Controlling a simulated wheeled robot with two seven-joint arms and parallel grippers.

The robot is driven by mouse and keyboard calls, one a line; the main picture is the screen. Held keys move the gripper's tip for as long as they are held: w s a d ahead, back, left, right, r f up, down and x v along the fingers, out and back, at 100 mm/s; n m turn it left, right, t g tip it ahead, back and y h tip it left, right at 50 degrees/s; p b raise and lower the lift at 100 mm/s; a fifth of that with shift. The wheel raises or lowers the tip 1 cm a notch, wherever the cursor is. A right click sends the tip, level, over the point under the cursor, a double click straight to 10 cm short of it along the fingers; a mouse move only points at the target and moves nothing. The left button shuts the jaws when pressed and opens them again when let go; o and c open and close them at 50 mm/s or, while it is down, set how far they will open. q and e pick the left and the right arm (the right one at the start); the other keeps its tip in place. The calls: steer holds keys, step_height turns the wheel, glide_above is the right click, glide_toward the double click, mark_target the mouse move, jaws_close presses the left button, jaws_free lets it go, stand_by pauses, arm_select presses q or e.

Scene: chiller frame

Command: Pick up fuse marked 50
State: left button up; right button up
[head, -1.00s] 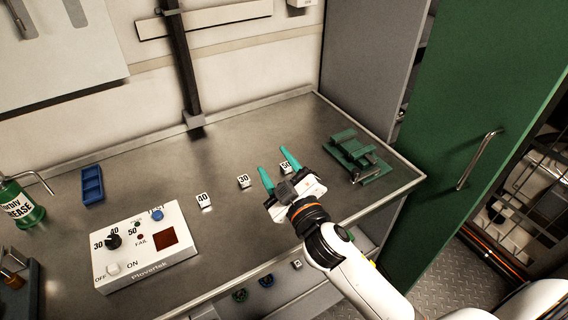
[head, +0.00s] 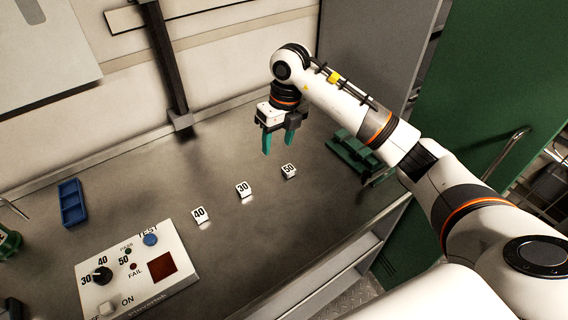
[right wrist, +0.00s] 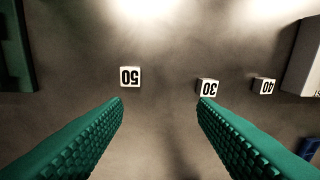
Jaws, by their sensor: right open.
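The fuse marked 50 (head: 289,171) is a small white block with a black number on the metal bench, the rightmost of three in the head view. In the right wrist view the fuse marked 50 (right wrist: 130,77) shows upside down, ahead of the left finger's tip. My right gripper (head: 278,148) is open and empty, with teal fingers pointing down, above the bench and behind the fuse. It also shows in the right wrist view (right wrist: 160,100). The fuses marked 30 (head: 243,190) and 40 (head: 200,215) lie in a row to the left. My left gripper is not in view.
A white tester box (head: 138,270) with a knob and buttons stands at front left. A blue tray (head: 72,203) lies behind it. A green fixture (head: 352,155) stands right of the fuses. The bench between the fuses and back wall is clear.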

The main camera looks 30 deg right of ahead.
steer(key=d+h, duration=0.2)
steer(key=d, duration=0.1)
steer(key=p, duration=0.2)
glide_above(290, 169)
steer(key=shift+m, duration=0.4)
step_height(290, 169, down, 4)
steer(key=shift+w+d+f, duration=0.1)
steer(key=shift+f, duration=0.65)
steer(key=shift+f+p, duration=0.4)
steer(key=shift+p, duration=0.1)
steer(key=f, duration=0.1)
steer(key=f+p, duration=0.1)
steer(key=f, duration=0.1)
steer(key=shift+s+f, duration=0.25)
steer(key=shift+f, duration=0.45)
steer(key=shift+c, duration=0.2)
